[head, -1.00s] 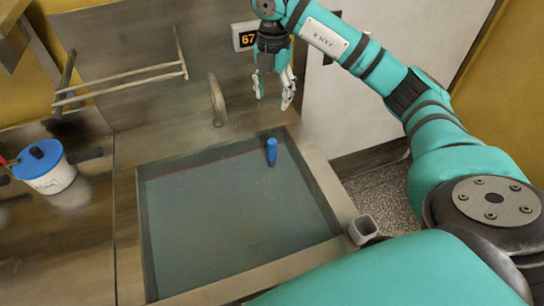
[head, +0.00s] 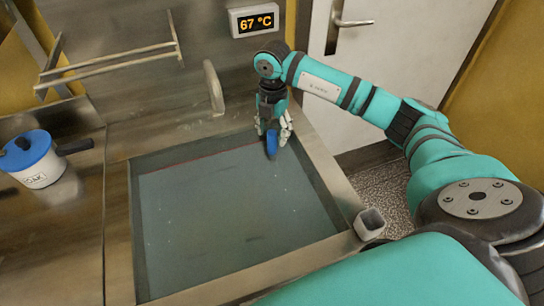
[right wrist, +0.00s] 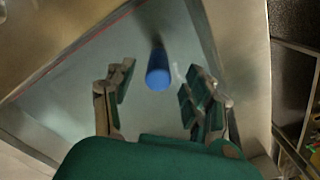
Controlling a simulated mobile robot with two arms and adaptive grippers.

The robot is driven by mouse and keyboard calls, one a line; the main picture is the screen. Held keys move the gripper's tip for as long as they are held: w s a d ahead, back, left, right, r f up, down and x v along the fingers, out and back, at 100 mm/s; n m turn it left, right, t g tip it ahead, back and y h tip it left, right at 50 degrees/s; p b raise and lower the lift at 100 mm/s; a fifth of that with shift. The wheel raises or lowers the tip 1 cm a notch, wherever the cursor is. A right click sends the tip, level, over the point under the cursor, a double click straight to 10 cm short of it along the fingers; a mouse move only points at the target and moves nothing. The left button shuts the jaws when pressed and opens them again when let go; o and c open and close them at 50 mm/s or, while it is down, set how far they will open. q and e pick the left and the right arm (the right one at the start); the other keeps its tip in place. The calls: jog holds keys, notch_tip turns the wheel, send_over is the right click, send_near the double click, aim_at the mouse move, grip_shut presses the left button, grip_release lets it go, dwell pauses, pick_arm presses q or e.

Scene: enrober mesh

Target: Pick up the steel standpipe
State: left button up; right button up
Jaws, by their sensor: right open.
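The standpipe shows as an upright blue cylinder (head: 271,147) near the back right corner of the filled sink (head: 118,225). In the right wrist view its round blue end (right wrist: 158,78) lies between and just beyond my right fingertips, with a darker part behind it. Its lower part is under the water, and no bare steel shows clearly. My right gripper (head: 273,130) is open, pointing down, directly above the blue cylinder and partly overlapping it. In the right wrist view the open fingers (right wrist: 158,88) stand apart on both sides of it. I cannot tell whether they touch it. My left gripper is out of view.
A curved spout (head: 214,88) rises behind the sink, left of my right gripper. A display reading 67 °C (head: 254,20) is on the back wall. A blue-lidded pot (head: 36,170) stands at left.

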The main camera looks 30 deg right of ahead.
aim_at(272, 148)
jog(key=shift+f, duration=0.9)
jog(key=shift+f+p, duration=0.8)
jog(key=shift+f, duration=1.9)
jog(key=shift+a, duration=0.1)
jog(key=shift+c, duration=0.4)
grip_shut()
jog(key=shift+w, duration=0.1)
